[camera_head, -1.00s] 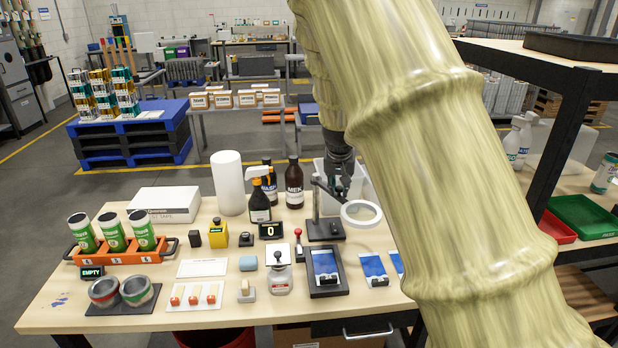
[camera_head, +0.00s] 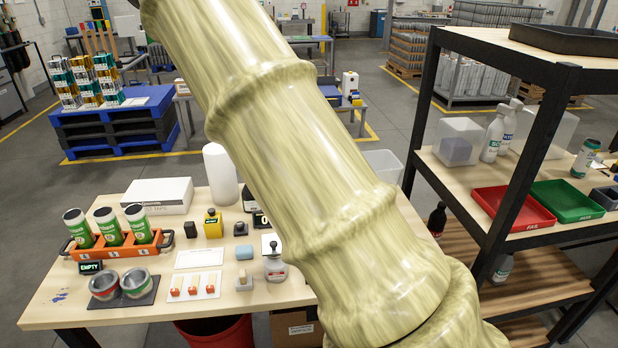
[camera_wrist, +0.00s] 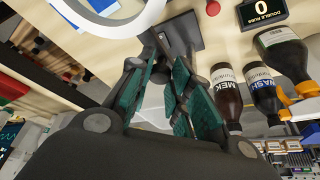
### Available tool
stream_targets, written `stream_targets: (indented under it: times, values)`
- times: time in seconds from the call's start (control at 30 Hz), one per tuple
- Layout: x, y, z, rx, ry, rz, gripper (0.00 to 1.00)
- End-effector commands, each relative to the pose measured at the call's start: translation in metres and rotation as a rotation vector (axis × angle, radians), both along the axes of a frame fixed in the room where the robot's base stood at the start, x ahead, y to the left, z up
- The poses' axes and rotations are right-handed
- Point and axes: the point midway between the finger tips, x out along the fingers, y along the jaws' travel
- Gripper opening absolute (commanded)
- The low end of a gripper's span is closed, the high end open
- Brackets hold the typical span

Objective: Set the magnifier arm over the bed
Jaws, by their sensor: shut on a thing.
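The magnifier's white ring (camera_wrist: 112,30) shows at the top left of the wrist view, with its dark stand base (camera_wrist: 185,33) to the right. My gripper (camera_wrist: 158,65), with teal finger pads, is shut on the magnifier arm between ring and stand; the fingers hide most of the gripped part. In the head view my own arm hides the magnifier, the bed and the gripper.
An orange rack (camera_head: 120,247) with green cans sits on the table's left. A shelf with a red tray (camera_head: 512,210) and a green tray (camera_head: 568,200) stands at the right.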

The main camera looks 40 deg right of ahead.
Motion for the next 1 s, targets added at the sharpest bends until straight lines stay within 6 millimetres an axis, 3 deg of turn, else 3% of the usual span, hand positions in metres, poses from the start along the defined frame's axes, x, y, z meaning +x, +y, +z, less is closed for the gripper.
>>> stream_targets:
  times: [0.27,0.3,0.4,0.77,1.0]
  values:
    - [0.004,-0.003,0.006,-0.010,-0.010,0.002,0.00]
    - [0.004,-0.003,0.006,-0.009,-0.010,0.002,0.26]
    - [0.003,-0.002,0.005,-0.008,-0.008,0.003,0.44]
    - [0.002,0.001,0.003,-0.003,-0.002,0.004,0.44]
    - [0.000,0.010,0.028,-0.004,-0.004,0.006,0.44]
